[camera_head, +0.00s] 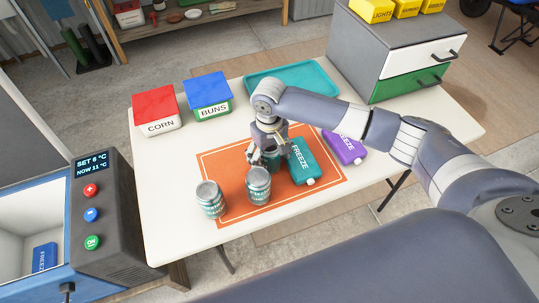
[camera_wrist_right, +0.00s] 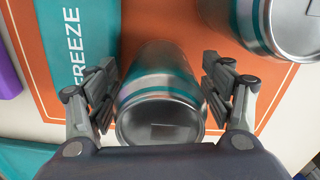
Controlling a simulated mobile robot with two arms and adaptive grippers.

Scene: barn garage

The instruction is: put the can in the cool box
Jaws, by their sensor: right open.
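Three silver and teal cans stand on the orange mat (camera_head: 235,161): a left can (camera_head: 210,200), a middle can (camera_head: 258,187) and a far can (camera_wrist_right: 158,95) at my right gripper. My right gripper (camera_head: 270,157) points down over the far can and hides much of it in the head view. In the right wrist view its open fingers (camera_wrist_right: 160,75) lie on either side of this can; contact is not clear. The open cool box (camera_head: 112,240) is at the lower left, with a blue freeze pack (camera_head: 45,258) inside. My left gripper is not in view.
A teal freeze pack (camera_head: 303,161) lies close beside the gripper, and a purple one (camera_head: 345,147) further right. Red (camera_head: 155,104) and blue (camera_head: 206,90) boxes, a teal tray (camera_head: 293,78) and a drawer unit (camera_head: 385,55) stand behind. The table's left front is clear.

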